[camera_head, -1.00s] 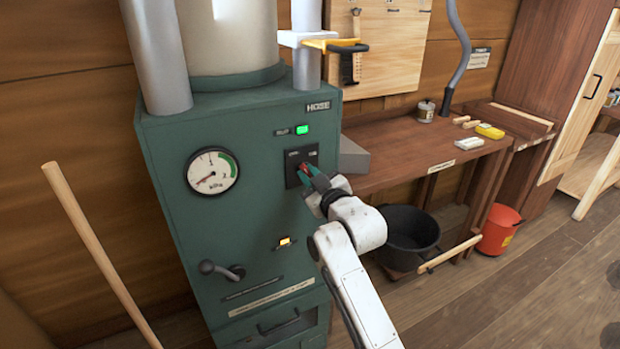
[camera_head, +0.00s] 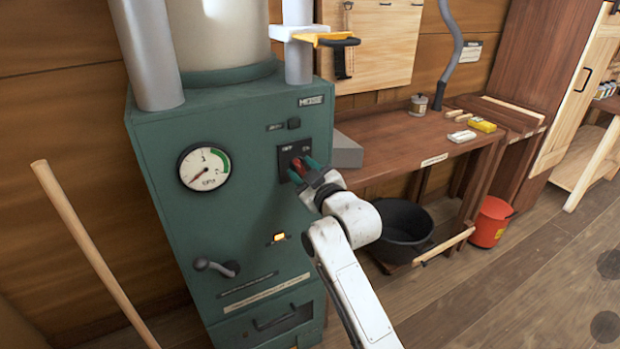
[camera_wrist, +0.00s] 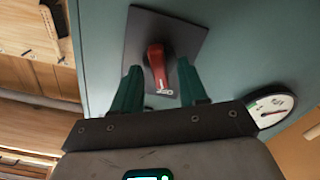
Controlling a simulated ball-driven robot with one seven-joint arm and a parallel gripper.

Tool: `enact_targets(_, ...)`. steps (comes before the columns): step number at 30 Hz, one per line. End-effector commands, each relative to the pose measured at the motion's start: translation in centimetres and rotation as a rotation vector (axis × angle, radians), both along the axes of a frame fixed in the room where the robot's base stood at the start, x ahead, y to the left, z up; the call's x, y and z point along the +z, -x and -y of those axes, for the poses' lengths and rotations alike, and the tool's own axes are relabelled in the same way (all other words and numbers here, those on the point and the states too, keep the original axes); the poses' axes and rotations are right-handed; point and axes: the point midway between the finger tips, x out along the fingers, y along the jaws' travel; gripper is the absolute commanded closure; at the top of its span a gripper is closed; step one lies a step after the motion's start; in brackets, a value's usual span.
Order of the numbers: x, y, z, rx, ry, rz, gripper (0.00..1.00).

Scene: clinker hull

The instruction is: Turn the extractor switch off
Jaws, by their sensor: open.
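The extractor switch is a red lever (camera_head: 298,165) on a black plate (camera_head: 284,155) marked OFF at the left and ON at the right, on the green cabinet. My gripper (camera_head: 302,170) is open at the plate, its green fingers on either side of the lever. In the wrist view the red lever (camera_wrist: 157,68) stands between the two fingertips (camera_wrist: 160,82), with a visible gap on each side. Which mark the lever points to is hard to tell. The small lamp (camera_head: 294,123) above the plate is dark.
The cabinet also bears a round gauge (camera_head: 204,168), a lit amber lamp (camera_head: 279,237) and a crank handle (camera_head: 215,266). A workbench (camera_head: 390,150), a black tub (camera_head: 402,230) and a red bucket (camera_head: 491,222) stand further right.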

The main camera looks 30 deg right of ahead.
Motion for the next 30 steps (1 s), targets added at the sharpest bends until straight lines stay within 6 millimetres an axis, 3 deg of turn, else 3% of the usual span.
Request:
enact_targets(18, -0.2, 9.3, 0.0, -0.001, 0.0, -0.002, 0.57)
enact_targets(30, -0.1, 10.6, 0.0, 0.0, 0.0, -0.002, 0.57)
